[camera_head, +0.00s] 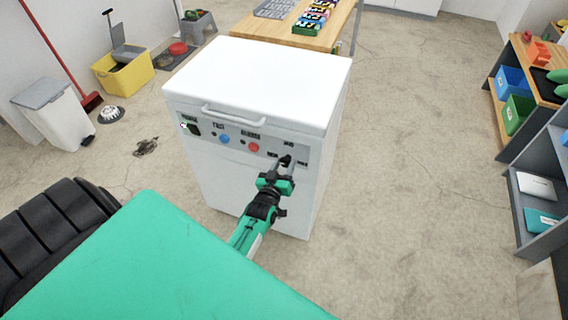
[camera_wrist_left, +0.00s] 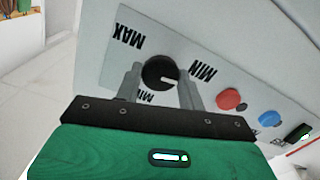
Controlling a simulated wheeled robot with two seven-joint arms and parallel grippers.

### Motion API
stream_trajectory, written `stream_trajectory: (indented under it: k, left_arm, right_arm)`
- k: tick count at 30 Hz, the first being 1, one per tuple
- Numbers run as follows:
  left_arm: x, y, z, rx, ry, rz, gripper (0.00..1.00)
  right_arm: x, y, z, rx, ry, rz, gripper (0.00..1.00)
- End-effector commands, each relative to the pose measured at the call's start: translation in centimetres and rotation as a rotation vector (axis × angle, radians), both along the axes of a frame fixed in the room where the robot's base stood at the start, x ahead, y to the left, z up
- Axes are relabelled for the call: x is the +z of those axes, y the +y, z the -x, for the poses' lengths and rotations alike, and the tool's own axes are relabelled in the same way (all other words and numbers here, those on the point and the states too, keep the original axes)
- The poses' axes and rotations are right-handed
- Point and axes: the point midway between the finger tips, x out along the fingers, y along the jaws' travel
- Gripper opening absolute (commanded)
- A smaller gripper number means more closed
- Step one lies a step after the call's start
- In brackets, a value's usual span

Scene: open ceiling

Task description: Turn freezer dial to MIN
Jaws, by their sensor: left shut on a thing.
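The white chest freezer (camera_head: 260,85) stands ahead with its lid down. Its black dial (camera_wrist_left: 159,72) is at the right end of the front panel, which shows inverted in the left wrist view. MAX (camera_wrist_left: 128,37) is printed to the dial's upper left and MIN (camera_wrist_left: 203,72) to its right; another small label (camera_wrist_left: 145,97) below it is hard to read. The dial's white mark is on its right side, roughly towards MIN. My left gripper (camera_head: 286,164) is shut on the dial, one finger on each side. My right gripper is not in view.
A wooden table (camera_head: 262,28) stands behind the freezer. Shelves with bins (camera_head: 514,112) are at the right; floor between is clear.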

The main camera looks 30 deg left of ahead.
Motion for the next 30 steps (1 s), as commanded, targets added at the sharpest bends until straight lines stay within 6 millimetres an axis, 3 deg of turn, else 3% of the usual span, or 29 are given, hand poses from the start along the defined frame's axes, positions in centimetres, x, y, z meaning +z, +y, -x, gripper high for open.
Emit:
stream_trajectory:
  k: [9, 22, 23, 25, 30]
  left_arm:
    - [-0.12, -0.02, 0.03, -0.001, -0.015, 0.075, 0.17]
    - [-0.12, -0.03, 0.02, -0.001, -0.018, 0.081, 0.17]
    - [-0.12, -0.03, 0.02, -0.001, -0.018, 0.081, 0.45]
    - [-0.10, -0.02, 0.02, -0.001, -0.018, 0.081, 0.59]
    - [-0.06, -0.01, 0.01, 0.000, -0.018, 0.080, 0.61]
  right_arm:
    - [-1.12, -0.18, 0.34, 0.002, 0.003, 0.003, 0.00]
    - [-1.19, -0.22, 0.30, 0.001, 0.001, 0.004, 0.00]
    - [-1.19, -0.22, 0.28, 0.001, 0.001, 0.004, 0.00]
    - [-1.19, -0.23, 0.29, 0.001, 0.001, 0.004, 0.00]
    - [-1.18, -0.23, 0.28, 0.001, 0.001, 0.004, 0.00]
